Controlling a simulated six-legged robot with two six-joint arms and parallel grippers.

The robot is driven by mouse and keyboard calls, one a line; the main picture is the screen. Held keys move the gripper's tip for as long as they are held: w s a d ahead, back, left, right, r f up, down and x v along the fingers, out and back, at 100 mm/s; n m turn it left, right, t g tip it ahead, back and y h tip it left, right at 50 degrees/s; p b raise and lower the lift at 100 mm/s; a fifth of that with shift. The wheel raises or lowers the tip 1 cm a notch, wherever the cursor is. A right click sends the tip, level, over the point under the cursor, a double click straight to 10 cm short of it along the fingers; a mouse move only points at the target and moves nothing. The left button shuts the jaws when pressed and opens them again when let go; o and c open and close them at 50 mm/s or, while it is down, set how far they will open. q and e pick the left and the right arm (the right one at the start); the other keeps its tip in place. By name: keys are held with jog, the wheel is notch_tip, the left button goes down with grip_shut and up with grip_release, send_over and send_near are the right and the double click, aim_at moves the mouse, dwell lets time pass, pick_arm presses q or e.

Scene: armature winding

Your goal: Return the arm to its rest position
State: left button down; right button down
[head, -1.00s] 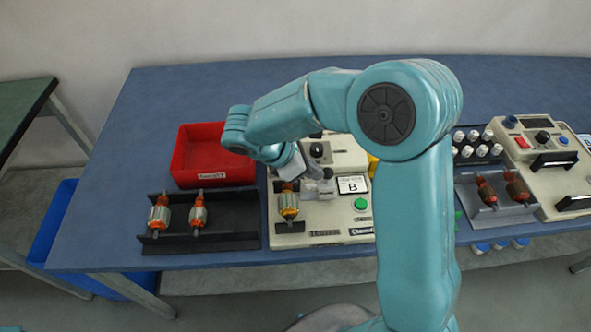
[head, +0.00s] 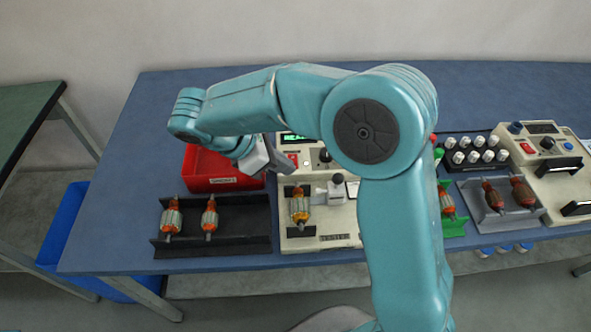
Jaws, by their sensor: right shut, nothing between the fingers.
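My right arm reaches up and across to the left in the head view. Its gripper (head: 277,163) is shut and empty, raised above the table between the red bin and the tester. The tester (head: 318,243) is a cream box with a lit green display, partly hidden by my arm. An armature (head: 299,207) with orange windings sits in the tester's front cradle, apart from the gripper. My left gripper is not in view.
A red bin (head: 215,184) stands behind a black rack (head: 250,240) holding two armatures (head: 171,219). Right of my arm are a green holder with an armature (head: 447,204), a grey tray (head: 470,192) with two armatures, white-capped bottles (head: 475,157) and another cream device (head: 545,185).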

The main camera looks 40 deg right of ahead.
jog(key=shift+v, duration=0.85)
